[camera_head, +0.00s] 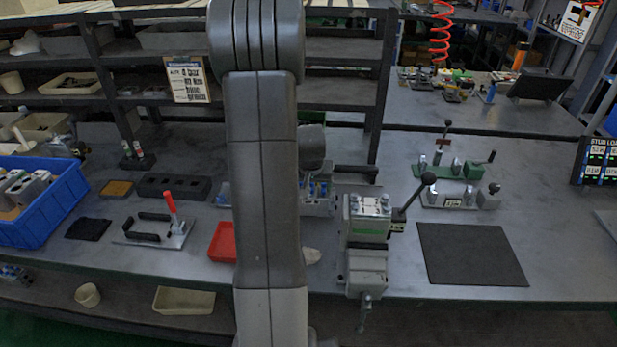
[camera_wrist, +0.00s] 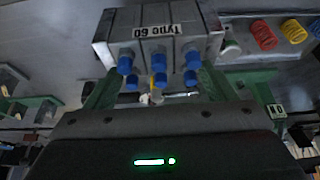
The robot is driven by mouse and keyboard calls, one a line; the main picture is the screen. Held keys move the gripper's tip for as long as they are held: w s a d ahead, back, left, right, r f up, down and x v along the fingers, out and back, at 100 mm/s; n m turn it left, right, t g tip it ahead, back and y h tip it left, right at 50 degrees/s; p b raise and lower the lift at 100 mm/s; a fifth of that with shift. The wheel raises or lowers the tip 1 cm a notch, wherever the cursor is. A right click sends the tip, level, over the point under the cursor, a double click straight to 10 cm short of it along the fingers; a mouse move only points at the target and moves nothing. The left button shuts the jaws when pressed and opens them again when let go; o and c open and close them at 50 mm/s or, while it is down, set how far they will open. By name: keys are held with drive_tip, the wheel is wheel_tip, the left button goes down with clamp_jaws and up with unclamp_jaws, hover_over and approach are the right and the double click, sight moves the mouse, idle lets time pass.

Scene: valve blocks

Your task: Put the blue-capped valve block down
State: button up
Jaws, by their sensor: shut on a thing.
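The blue-capped valve block (camera_wrist: 160,45) is a grey metal block with a "Type 60" label, upside down in the wrist view, and several blue caps. My gripper (camera_wrist: 156,88) is shut on it, with a greenish finger on either side. In the head view, a grey block with blue parts (camera_head: 318,206) shows just right of my arm, low over the bench. My arm hides part of it and most of my gripper there. I cannot tell whether its underside touches the bench.
A grey-green vise (camera_head: 368,240) stands right of my arm, and a dark mat (camera_head: 470,254) lies empty beyond it. A red tray (camera_head: 222,242), a toggle clamp (camera_head: 160,232) and a blue crate (camera_head: 42,207) are on the left. Coloured springs (camera_wrist: 264,35) lie near the block in the wrist view.

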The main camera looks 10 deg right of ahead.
sight(311, 194)
drive_tip(key=shift+f, duration=1.8)
drive_tip(key=shift+f, duration=0.15)
drive_tip(key=o, duration=2)
drive_tip(key=shift+o, duration=0.2)
